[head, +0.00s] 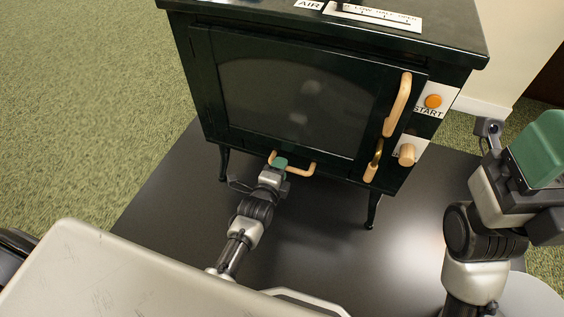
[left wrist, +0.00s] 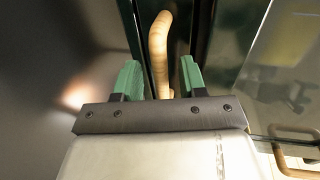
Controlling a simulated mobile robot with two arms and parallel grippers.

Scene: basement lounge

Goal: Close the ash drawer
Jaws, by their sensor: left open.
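The dark green stove (head: 300,95) stands ahead of me. The ash drawer's curved wooden handle (head: 302,170) shows low on its front, below the glass door. How far out the drawer sits is hard to tell. My left gripper (head: 280,162) is at this handle, reaching from below. In the left wrist view the green fingers of my left gripper (left wrist: 160,78) are apart, with the wooden handle (left wrist: 160,45) between them. No clear grip on it shows. My right gripper (head: 540,150) is raised at the right, away from the stove; its finger gap is not clear.
The glass door (head: 295,95) looks shut, with a long wooden handle (head: 398,104) at its right. An orange start button (head: 433,101) and a wooden knob (head: 407,154) sit farther right. A dark floor plate (head: 165,195) lies under the stove, with green carpet (head: 90,90) beyond.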

